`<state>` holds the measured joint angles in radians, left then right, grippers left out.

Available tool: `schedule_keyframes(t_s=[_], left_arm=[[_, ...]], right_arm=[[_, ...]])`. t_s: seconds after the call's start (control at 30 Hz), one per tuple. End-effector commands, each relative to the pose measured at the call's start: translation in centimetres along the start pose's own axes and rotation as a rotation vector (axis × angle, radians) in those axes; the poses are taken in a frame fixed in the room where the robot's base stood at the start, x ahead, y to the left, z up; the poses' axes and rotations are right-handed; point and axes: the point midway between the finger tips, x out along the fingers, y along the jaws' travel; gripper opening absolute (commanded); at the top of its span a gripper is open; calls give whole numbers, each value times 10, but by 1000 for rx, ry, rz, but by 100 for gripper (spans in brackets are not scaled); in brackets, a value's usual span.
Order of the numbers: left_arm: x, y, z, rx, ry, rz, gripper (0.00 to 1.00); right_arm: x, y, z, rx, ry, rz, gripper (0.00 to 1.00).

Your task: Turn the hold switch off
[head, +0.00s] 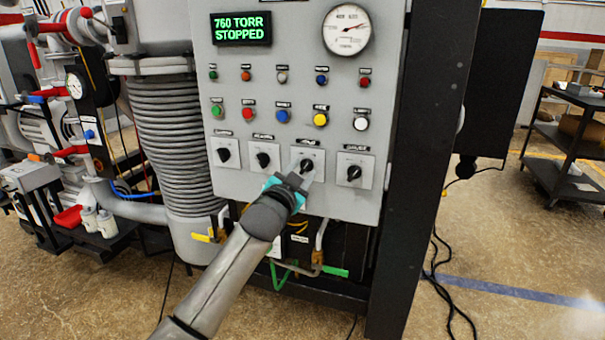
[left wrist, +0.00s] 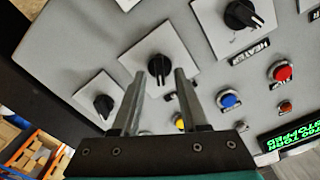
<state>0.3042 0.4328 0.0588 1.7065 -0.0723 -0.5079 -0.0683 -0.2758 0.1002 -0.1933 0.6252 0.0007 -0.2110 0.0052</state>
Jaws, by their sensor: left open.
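The hold switch is the third black knob from the left in the lower row of the grey panel, on a square light plate (head: 316,158). In the left wrist view, its black knob (left wrist: 159,68) with a white pointer line shows between my fingertips. My left gripper (head: 301,171) is at this switch and covers part of it in the head view. In the left wrist view, the gripper (left wrist: 158,76) is open, with one finger on each side of the knob and a gap to each. Whether the fingertips reach past the knob's front is unclear. My right gripper is not in view.
Similar knobs flank it: the heater knob (head: 263,160) to the left and another (head: 354,173) to the right. Rows of coloured buttons (head: 320,119) sit above. A green display (head: 241,28) reads "760 TORR STOPPED". Pipes and valves (head: 318,256) are below the panel.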

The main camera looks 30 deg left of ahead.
Motion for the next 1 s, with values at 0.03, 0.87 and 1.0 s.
schedule_keyframes(t_s=[0.03, 0.87, 1.0], left_arm=[[3, 0, 0, 1, 0, 0, 44], [6, 0, 0, 0, 0, 0, 0], [6, 0, 0, 0, 0, 0, 0]], right_arm=[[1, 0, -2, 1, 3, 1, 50], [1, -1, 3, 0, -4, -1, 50], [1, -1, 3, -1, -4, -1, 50]])
